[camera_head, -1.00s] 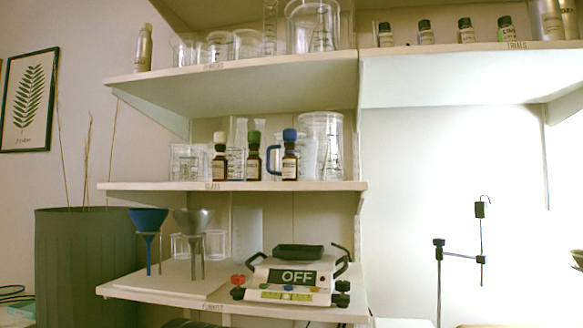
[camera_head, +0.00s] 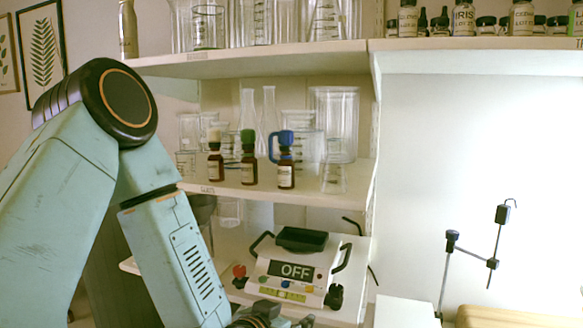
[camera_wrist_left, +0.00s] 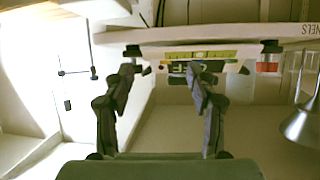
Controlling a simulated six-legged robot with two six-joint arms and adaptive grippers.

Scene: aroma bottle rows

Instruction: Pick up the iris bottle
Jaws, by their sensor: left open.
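A bottle whose label reads IRIS (camera_head: 464,20) stands on the upper right shelf, near the top edge of the head view; its top is cut off. My left gripper (camera_head: 262,320) is low in the head view, partly cut off by the bottom edge, well below and left of that bottle. In the left wrist view my left gripper (camera_wrist_left: 160,78) is open with nothing between its fingers. The wrist view is upside down and shows no iris bottle. My right gripper is not in view.
A CEDAR-like labelled bottle (camera_head: 408,19) and another labelled bottle (camera_head: 522,19) flank it, with small dark-capped bottles between. Brown bottles with cream, green (camera_head: 249,160) and blue caps stand on the middle shelf. A scale (camera_head: 288,275) sits below. A stand (camera_head: 451,240) is at right.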

